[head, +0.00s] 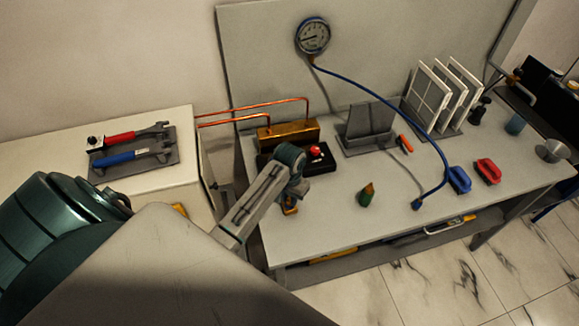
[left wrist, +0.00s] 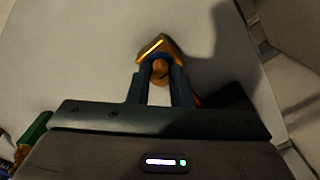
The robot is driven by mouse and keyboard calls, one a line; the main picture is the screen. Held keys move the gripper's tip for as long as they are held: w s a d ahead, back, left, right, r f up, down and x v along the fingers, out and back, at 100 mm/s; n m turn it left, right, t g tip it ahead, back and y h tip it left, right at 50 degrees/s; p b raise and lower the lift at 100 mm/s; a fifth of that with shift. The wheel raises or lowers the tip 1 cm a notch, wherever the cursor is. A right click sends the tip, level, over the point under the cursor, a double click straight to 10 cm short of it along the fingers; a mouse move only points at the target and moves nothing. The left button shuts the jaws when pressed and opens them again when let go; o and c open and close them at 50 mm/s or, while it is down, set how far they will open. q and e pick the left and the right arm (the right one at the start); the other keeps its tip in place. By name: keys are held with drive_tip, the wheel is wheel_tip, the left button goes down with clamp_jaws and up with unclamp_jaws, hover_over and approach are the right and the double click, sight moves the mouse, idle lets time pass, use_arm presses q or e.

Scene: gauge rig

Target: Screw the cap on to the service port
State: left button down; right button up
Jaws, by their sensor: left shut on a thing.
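My left gripper (head: 289,205) is low over the near left part of the bench in the head view. It is shut on a small round brass-orange piece, which looks like the cap (left wrist: 160,68). In the left wrist view the cap sits between the dark fingers, with an angular brass-orange part (left wrist: 158,45) just beyond it; whether the two are joined I cannot tell. A brass block (head: 288,132) with copper pipes stands behind the gripper. I cannot make out the service port on it. My right gripper is not in view.
A black box with a red knob (head: 316,151) is close behind my left gripper. A green piece with an orange tip (head: 366,194) stands to the right. A blue hose (head: 385,100) runs from the gauge (head: 312,36) down to the bench. The bench front between is clear.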

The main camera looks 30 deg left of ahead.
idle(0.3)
use_arm(q)
drive_tip(key=shift+m, duration=0.9)
drive_tip(key=c, duration=1.2)
unclamp_jaws()
drive_tip(key=shift+c, duration=0.2)
